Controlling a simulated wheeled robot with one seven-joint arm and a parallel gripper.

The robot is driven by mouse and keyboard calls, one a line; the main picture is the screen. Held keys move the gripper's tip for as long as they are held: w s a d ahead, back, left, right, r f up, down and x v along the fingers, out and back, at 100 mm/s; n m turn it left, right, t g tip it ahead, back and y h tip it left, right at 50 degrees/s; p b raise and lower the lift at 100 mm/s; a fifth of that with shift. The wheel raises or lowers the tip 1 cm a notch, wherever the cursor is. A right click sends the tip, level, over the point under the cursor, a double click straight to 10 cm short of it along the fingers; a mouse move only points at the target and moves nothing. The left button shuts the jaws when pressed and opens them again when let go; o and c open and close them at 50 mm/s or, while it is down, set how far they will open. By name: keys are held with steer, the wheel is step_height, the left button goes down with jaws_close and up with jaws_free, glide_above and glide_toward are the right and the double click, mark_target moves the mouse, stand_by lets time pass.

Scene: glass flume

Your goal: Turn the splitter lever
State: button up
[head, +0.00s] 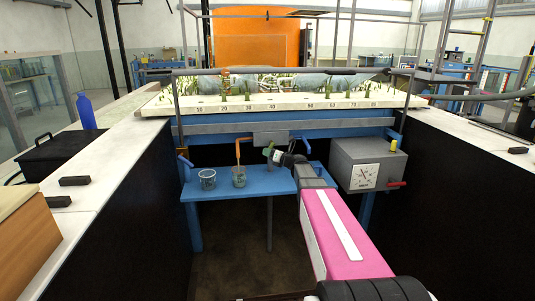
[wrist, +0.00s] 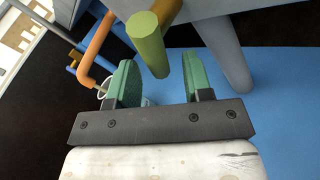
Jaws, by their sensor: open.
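A yellow-green handle (wrist: 150,45), which looks like the splitter lever, shows in the wrist view below a grey box (wrist: 220,8). An olive rod runs behind its upper end. My gripper (wrist: 160,62) is open, with its green finger pads on either side of the handle's lower end in the picture. Dark gaps show between the handle and both pads; I cannot tell how deep it sits between them. In the head view my gripper (head: 273,154) is just below the grey splitter box (head: 270,138), and it hides the lever there.
An orange pipe (wrist: 97,50) bends down left of my fingers, above a cup (head: 239,177). Another cup (head: 207,179) stands on the blue shelf (head: 222,214). A grey gauge box (head: 368,165) with a red lever (head: 397,184) is at right. The flume (head: 280,98) is above.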

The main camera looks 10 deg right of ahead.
steer(key=shift+x, duration=0.85)
jaws_close()
steer(key=n, duration=0.1)
steer(key=d+n+g+h, duration=0.1)
steer(key=shift+d+f+n+g+h, duration=0.1)
steer(key=shift+f+n+g+h, duration=0.15)
steer(key=shift+n+g+h, duration=0.05)
steer(key=shift+d+f+n+g+h, duration=0.1)
steer(key=shift+d+n+g+h, duration=0.4)
steer(key=shift+n+h, duration=0.45)
steer(key=shift+d, duration=0.15)
